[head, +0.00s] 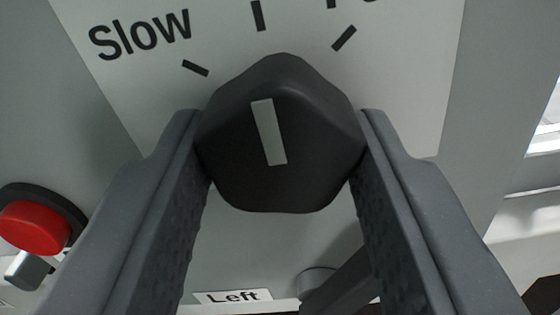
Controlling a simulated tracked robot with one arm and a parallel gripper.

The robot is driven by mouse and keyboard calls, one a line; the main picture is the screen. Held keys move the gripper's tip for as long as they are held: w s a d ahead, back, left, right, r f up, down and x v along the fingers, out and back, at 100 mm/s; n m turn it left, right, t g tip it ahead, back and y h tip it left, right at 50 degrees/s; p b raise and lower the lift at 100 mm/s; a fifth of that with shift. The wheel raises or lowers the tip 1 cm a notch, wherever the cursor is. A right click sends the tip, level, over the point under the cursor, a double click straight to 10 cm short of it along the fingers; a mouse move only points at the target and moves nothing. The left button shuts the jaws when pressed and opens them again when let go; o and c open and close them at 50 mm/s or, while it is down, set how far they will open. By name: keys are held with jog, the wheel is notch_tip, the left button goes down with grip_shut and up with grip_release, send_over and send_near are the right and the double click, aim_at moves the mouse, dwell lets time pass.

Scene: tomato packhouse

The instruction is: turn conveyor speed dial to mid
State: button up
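The black speed dial (310,150) is in the middle of the head view, with a pale pointer mark (269,132) on its face. The mark points up and slightly left, about in line with the middle tick (257,15). The slow tick (195,68) is at upper left beside the word "Slow", and another tick (344,38) is at upper right. My gripper (281,150) has one finger on each side of the dial, and both appear to touch its sides. The label at the upper right is cut off by the frame.
A red push button (34,227) on a dark collar stands at lower left, near the left finger. A label reading "Left" (232,296) is below the dial, with a grey round part (318,282) beside it, partly hidden by a dark bar.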

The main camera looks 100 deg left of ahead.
jog(key=o, duration=1)
jog(key=shift+w+d, duration=0.15)
jog(key=shift+d, duration=0.1)
jog(key=shift+a, duration=0.1)
jog(key=d+p, duration=0.1)
jog(key=d, duration=1.3)
jog(key=shift+s, duration=0.3)
